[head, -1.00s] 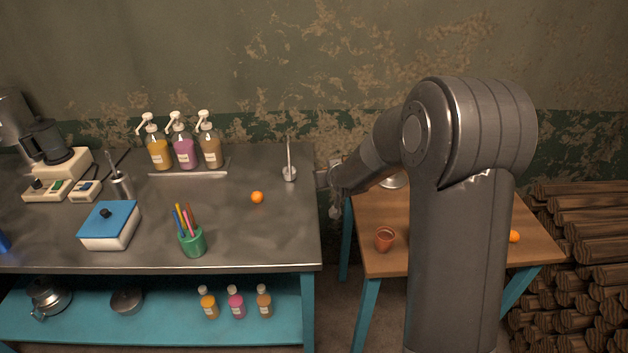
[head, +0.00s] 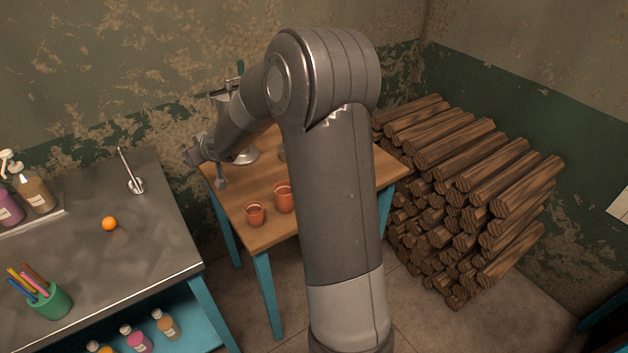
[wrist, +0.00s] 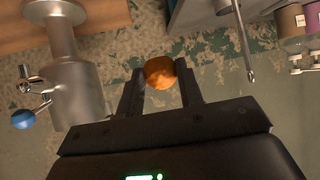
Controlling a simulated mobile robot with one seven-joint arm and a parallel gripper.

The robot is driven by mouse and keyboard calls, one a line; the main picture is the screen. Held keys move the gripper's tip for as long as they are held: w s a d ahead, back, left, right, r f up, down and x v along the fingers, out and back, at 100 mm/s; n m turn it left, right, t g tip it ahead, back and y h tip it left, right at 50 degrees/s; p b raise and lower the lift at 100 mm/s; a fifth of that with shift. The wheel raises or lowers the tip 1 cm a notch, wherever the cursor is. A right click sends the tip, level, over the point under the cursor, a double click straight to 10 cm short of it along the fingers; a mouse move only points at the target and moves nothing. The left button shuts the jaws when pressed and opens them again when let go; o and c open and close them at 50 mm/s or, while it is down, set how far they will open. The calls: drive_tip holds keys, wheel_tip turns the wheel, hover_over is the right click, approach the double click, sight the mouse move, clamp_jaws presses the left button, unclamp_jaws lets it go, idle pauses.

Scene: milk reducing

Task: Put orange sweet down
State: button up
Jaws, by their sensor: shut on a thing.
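My gripper (wrist: 160,84) is shut on the orange sweet (wrist: 160,70), a round orange ball between its two fingers in the wrist view. The ball is held in the air, with the stained wall behind it. In the head view my arm reaches toward the gap between the grey counter (head: 88,262) and the wooden table (head: 230,190). The held sweet cannot be made out there. Another orange ball (head: 109,223) lies on the counter, apart from my gripper.
Two reddish cups (head: 255,214) (head: 283,198) stand on the table. A silver machine (wrist: 75,85) with a blue knob is beside my gripper in the wrist view. A thin metal tap (head: 132,172) rises from the counter. Stacked logs (head: 470,200) fill the right. The counter around the ball is clear.

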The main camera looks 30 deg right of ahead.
drive_tip(key=d+n+g+y, duration=0.1)
drive_tip(key=d+n+y, duration=0.2)
drive_tip(key=d, duration=1.1)
drive_tip(key=s+d+f+n, duration=0.1)
drive_tip(key=s+d+f, duration=0.2)
drive_tip(key=s+d, duration=0.4)
drive_tip(key=s+d+f, duration=0.3)
drive_tip(key=s+d, duration=0.3)
drive_tip(key=d, duration=0.2)
drive_tip(key=shift+g, duration=0.3)
drive_tip(key=x, duration=0.4)
drive_tip(key=a+x, duration=0.1)
drive_tip(key=x, duration=0.8)
drive_tip(key=shift+s+a+r, duration=0.1)
drive_tip(key=shift+a+r, duration=0.1)
drive_tip(key=shift+r, duration=0.1)
drive_tip(key=shift+f, duration=2)
drive_tip(key=shift+f, duration=0.1)
drive_tip(key=o, duration=1)
